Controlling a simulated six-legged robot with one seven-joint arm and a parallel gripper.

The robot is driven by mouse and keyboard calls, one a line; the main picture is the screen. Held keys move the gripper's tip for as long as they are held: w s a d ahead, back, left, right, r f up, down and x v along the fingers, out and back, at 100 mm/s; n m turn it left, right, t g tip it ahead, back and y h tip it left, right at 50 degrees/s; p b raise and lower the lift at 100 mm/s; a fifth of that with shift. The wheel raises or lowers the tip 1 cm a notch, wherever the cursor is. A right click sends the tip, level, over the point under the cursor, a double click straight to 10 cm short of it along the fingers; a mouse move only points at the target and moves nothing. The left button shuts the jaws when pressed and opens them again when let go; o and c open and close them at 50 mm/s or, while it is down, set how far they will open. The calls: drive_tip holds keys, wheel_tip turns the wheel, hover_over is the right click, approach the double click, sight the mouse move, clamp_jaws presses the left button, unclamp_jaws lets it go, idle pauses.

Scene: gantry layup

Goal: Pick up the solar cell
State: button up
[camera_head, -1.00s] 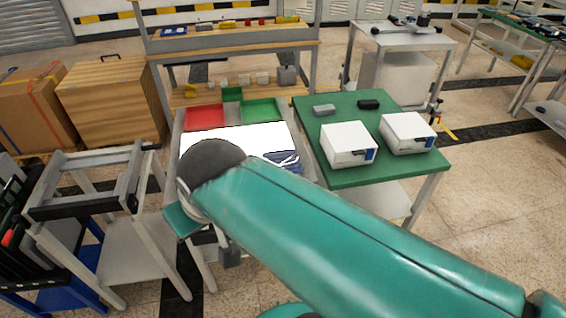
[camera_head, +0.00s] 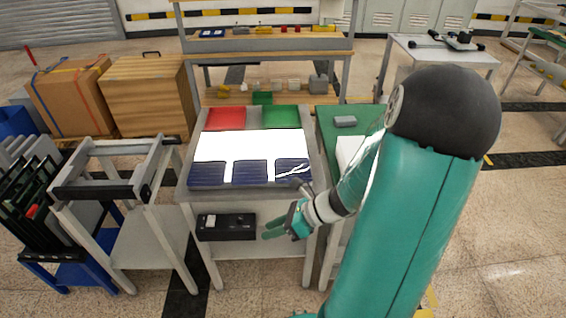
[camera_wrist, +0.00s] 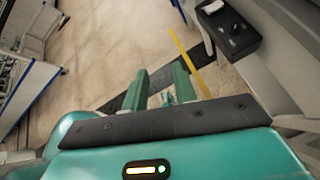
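Three dark blue solar cells lie in a row along the front of a grey table with a white top sheet: a left cell (camera_head: 206,175), a middle cell (camera_head: 250,173) and a right cell (camera_head: 290,167). White curved lines cross the right cell, and part of my wrist overlaps its front corner. I cannot tell which one the task names. My gripper (camera_head: 268,230) is in front of the table, below its top edge and apart from the cells. In the wrist view its two green fingers (camera_wrist: 160,78) are spread with nothing between them. No cell shows in that view.
A red tray (camera_head: 226,118) and a green tray (camera_head: 281,116) stand at the table's back. A black box (camera_head: 226,227) is on the lower shelf, close to my gripper; it also shows in the wrist view (camera_wrist: 232,32). A green-topped table (camera_head: 328,122) adjoins at right.

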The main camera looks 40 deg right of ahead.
drive_tip(key=s+d+f+m+t+h, duration=0.25)
drive_tip(key=d+m+t+h, duration=0.3)
drive_tip(key=d+m, duration=0.5)
drive_tip(key=s+d+f+m+t+h, duration=0.1)
drive_tip(key=d+f+m+t+h, duration=0.2)
drive_tip(key=d+m+t+h, duration=0.75)
drive_tip(key=shift+w+a+r+m+g+y, duration=0.2)
drive_tip(key=shift+w+m+g+y, duration=0.65)
drive_tip(key=shift+w, duration=1.45)
drive_tip(key=shift+w+a+f+m+g+y, duration=0.15)
drive_tip(key=shift+w+a+m+g+y, duration=0.55)
drive_tip(key=shift+w, duration=1.6)
drive_tip(key=shift+w+d+r+m+g+y, duration=0.1)
drive_tip(key=shift+w+m+g+y, duration=0.7)
drive_tip(key=shift+w, duration=1.5)
drive_tip(key=shift+n+y, duration=0.25)
drive_tip(key=shift+y, duration=0.2)
clamp_jaws()
